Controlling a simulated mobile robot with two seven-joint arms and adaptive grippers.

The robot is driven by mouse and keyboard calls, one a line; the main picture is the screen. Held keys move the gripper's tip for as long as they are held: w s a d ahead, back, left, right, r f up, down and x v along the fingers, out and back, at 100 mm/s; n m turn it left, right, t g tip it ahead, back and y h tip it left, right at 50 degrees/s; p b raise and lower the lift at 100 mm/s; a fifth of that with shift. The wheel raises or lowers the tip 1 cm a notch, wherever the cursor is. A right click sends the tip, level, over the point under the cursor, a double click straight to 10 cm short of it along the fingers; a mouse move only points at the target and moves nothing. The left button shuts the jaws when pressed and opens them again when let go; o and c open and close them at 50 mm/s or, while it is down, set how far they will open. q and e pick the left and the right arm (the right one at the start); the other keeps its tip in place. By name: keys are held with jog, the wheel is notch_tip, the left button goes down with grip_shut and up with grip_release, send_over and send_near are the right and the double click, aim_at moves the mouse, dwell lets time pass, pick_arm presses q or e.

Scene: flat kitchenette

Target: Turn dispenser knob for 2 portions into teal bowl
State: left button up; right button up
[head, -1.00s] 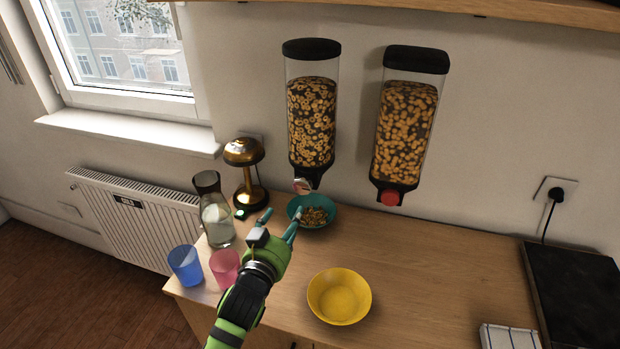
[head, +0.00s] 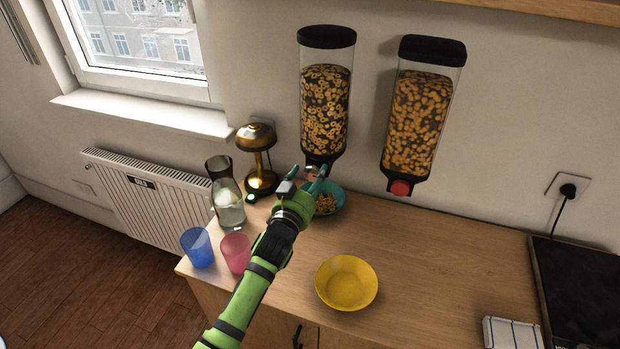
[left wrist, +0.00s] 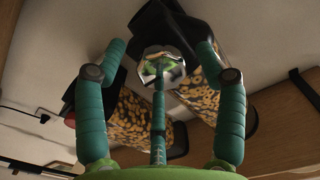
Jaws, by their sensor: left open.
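The left dispenser (head: 325,110) hangs on the wall, filled with ring-shaped cereal. Its shiny metal knob (left wrist: 161,65) shows in the left wrist view between my spread fingers. My left gripper (head: 304,178) is open just in front of this knob, with fingers around its sides; I cannot tell whether any finger touches it. In the head view the gripper partly hides the knob (head: 313,171). The teal bowl (head: 340,193) stands below the left dispenser with some cereal in it, partly hidden by my gripper. My right gripper is not in view.
A second dispenser (head: 417,110) with a red knob (head: 400,188) hangs to the right. A yellow bowl (head: 346,283) stands nearer the front. A carafe (head: 228,200), gold lamp (head: 259,150), blue cup (head: 197,247) and pink cup (head: 236,252) stand left. The right-middle counter is clear.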

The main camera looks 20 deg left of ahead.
pick_arm(q)
jog(key=c, duration=1.1)
jog(key=shift+f, duration=0.1)
jog(key=shift+c, duration=0.3)
jog(key=shift+f, duration=0.1)
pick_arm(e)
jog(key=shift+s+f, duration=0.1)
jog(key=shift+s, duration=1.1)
pick_arm(q)
jog(key=shift+m, duration=1)
jog(key=m, duration=0.6)
jog(key=shift+a+f+p, duration=0.1)
jog(key=shift+a+p, duration=0.05)
jog(key=shift+p, duration=0.15)
jog(key=m, duration=0.5)
jog(key=shift+a+m, duration=0.1)
jog(key=shift+m, duration=0.2)
jog(key=shift+r+m+p, duration=0.15)
jog(key=shift+m+p, duration=0.1)
jog(key=shift+m, duration=0.7)
jog(key=shift+r+m+p, duration=0.15)
jog(key=shift+m+p, duration=0.05)
jog(key=shift+m, duration=0.75)
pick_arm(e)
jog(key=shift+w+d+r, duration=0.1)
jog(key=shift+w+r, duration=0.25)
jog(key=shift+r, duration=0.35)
